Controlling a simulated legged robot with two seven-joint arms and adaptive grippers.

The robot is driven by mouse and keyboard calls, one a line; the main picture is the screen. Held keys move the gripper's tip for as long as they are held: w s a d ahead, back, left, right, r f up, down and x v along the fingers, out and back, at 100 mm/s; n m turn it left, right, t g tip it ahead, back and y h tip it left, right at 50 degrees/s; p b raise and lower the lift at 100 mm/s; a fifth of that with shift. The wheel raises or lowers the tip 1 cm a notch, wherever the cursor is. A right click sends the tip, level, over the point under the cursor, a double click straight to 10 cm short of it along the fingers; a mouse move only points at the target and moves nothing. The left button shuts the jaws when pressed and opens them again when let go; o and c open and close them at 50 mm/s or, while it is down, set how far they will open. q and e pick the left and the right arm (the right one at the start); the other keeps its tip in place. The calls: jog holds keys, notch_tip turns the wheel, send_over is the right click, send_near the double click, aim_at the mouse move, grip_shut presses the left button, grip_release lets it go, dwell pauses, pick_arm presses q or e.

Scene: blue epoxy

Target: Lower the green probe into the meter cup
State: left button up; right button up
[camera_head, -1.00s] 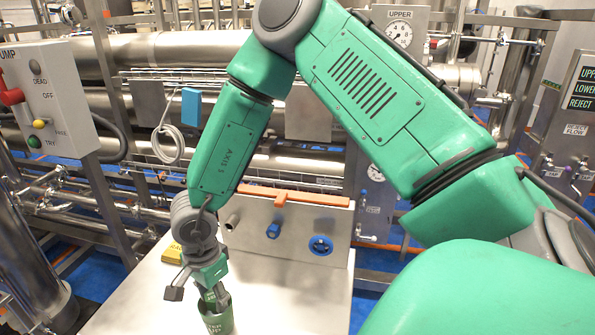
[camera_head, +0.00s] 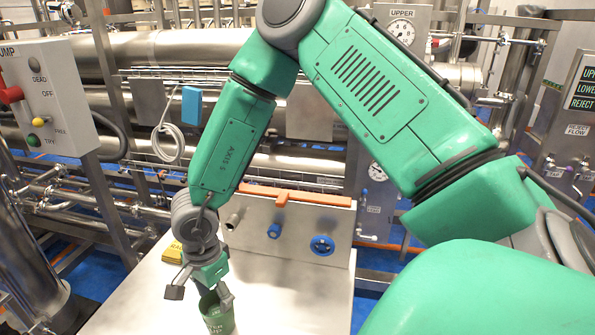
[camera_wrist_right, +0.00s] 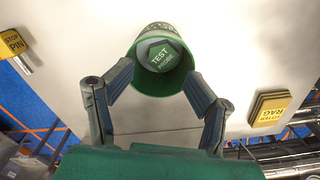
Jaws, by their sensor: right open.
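The green meter cup (camera_head: 218,317) stands on the pale table at the bottom of the head view; it also shows in the right wrist view (camera_wrist_right: 147,84). The green probe, with a cap marked TEST PROBE (camera_wrist_right: 162,57), sits inside the cup's rim in the wrist view. How deep it sits is unclear, and it is not visible in the head view. My right gripper (camera_head: 214,293) is open just above the cup. In the wrist view its two fingers (camera_wrist_right: 160,80) are spread on either side of the cup mouth, clear of the probe cap. My left gripper is out of view.
A yellow-tagged stop pin (camera_wrist_right: 14,45) shows in the wrist view. A steel panel with blue fittings (camera_head: 300,235) stands at the back. The table right of the cup is clear.

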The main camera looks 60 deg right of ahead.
aim_at(218, 311)
notch_tip(218, 311, up, 11)
jog(key=shift+r, duration=0.15)
dwell(0.4)
